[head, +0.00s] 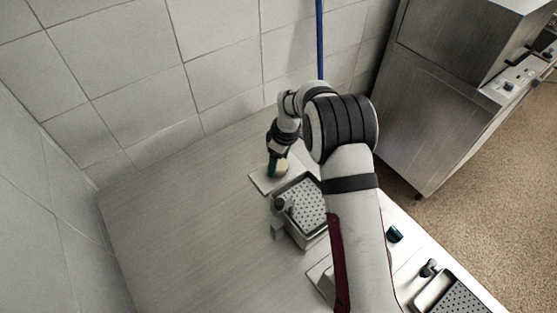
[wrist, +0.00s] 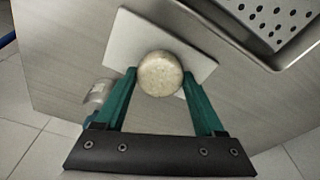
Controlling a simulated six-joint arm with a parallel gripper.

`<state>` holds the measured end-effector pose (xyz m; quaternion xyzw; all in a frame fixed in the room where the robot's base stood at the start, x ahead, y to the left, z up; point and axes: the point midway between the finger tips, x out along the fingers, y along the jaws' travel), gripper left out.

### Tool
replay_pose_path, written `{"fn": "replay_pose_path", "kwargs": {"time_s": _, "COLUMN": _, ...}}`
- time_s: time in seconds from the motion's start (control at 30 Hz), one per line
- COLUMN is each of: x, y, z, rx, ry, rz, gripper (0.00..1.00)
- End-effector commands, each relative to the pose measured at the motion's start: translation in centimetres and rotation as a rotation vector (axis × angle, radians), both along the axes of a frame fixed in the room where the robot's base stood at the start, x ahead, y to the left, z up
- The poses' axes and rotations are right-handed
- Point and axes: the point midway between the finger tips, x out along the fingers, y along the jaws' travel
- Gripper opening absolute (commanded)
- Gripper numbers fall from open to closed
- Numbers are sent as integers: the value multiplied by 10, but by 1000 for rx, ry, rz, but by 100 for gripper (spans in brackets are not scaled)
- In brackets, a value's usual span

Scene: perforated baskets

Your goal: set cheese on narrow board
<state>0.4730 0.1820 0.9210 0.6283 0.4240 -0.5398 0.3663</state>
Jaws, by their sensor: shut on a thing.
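A round, pale, speckled cheese (wrist: 160,78) sits between the green fingertips of my gripper (wrist: 159,82) in the wrist view. My gripper is shut on it. The narrow board (wrist: 122,38), a flat pale rectangle, lies on the counter directly behind the cheese in that view. I cannot tell whether the cheese touches the board or is held just above it. In the head view my gripper (head: 277,166) points down over the board (head: 261,184), with the pale cheese (head: 282,171) at its tips. The board is partly covered by gripper and cheese.
A perforated metal basket (head: 279,222) stands close beside the board; its edge also shows in the wrist view (wrist: 290,60). Another perforated basket (head: 425,296) is at lower right. A small cylindrical object (wrist: 98,95) is beside my left finger. The counter's left side (head: 170,230) is clear.

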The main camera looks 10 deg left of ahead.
Motion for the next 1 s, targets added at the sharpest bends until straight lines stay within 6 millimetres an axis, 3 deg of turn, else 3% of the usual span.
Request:
{"fn": "replay_pose_path", "kwargs": {"time_s": 0.77, "x": 0, "y": 0, "z": -9, "rx": 0, "ry": 0, "rz": 0, "gripper": 4}}
{"fn": "replay_pose_path", "kwargs": {"time_s": 0.8, "x": 0, "y": 0, "z": -9, "rx": 0, "ry": 0, "rz": 0, "gripper": 78}}
{"fn": "replay_pose_path", "kwargs": {"time_s": 0.93, "x": 0, "y": 0, "z": -9, "rx": 0, "ry": 0, "rz": 0, "gripper": 100}}
{"fn": "replay_pose_path", "kwargs": {"time_s": 1.0, "x": 0, "y": 0, "z": -9, "rx": 0, "ry": 0, "rz": 0, "gripper": 100}}
